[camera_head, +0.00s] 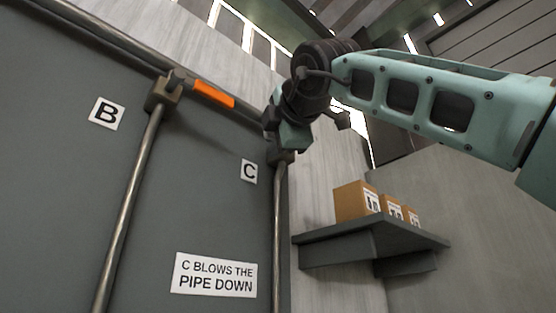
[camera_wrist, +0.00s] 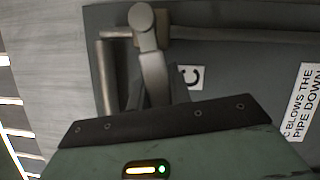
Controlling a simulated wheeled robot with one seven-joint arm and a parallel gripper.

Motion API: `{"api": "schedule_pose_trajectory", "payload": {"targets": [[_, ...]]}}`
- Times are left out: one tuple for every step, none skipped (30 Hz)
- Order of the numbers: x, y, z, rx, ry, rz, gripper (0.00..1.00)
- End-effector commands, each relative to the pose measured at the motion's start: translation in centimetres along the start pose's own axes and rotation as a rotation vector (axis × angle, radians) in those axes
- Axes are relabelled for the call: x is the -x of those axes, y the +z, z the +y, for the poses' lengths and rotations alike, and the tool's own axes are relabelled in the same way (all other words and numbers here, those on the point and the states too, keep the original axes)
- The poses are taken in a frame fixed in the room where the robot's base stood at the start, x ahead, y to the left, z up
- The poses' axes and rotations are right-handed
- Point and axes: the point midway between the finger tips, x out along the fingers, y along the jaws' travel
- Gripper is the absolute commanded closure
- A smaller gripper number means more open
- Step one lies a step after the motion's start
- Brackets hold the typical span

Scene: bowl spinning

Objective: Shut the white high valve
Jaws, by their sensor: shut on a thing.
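A pale grey-white lever (camera_wrist: 152,72) with a round hub (camera_wrist: 142,16) shows in the wrist view, on a valve at the top of the pipe (camera_wrist: 240,35) by the "C" label. The lever runs from the hub down to my gripper (camera_wrist: 165,98), roughly side by side with the dark pipe on its left. My gripper is shut on the lever; its fingertips are mostly hidden behind its own body. In the head view my gripper (camera_head: 288,132) is at the top of pipe C (camera_head: 278,225), just above the "C" label (camera_head: 249,172), and hides the lever there.
An orange lever (camera_head: 213,94) lies along the top pipe (camera_head: 130,45) at valve B (camera_head: 163,95), left of my gripper. A sign (camera_head: 214,275) reads "C blows the pipe down". A shelf (camera_head: 335,250) with several boxes (camera_head: 355,200) stands lower right.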

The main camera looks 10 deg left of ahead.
Motion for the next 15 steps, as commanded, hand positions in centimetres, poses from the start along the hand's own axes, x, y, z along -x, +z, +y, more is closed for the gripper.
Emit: {"api": "schedule_pose_trajectory", "payload": {"targets": [[-0.08, 0.03, 0.59, -0.031, -0.014, 0.001, 1.00], [-0.08, 0.04, 0.69, -0.049, -0.022, 0.001, 1.00], [-0.10, 0.05, 0.78, -0.072, -0.032, 0.000, 1.00], [-0.12, 0.05, 0.85, -0.087, -0.038, 0.000, 1.00], [-0.12, 0.07, 0.92, -0.103, -0.045, 0.000, 1.00], [-0.11, 0.07, 1.02, -0.121, -0.052, 0.000, 1.00], [-0.11, 0.06, 1.08, -0.133, -0.057, 0.001, 1.00], [-0.11, 0.08, 1.13, -0.144, -0.062, 0.000, 1.00], [-0.11, 0.12, 1.18, -0.158, -0.068, -0.001, 1.00], [-0.11, 0.16, 1.22, -0.167, -0.071, -0.001, 1.00], [-0.11, 0.18, 1.26, -0.175, -0.074, -0.002, 1.00], [-0.10, 0.18, 1.30, -0.184, -0.077, -0.002, 1.00], [-0.10, 0.18, 1.32, -0.190, -0.080, -0.002, 1.00], [-0.10, 0.18, 1.33, -0.195, -0.082, -0.002, 1.00], [-0.11, 0.18, 1.33, -0.201, -0.085, -0.002, 1.00]]}}
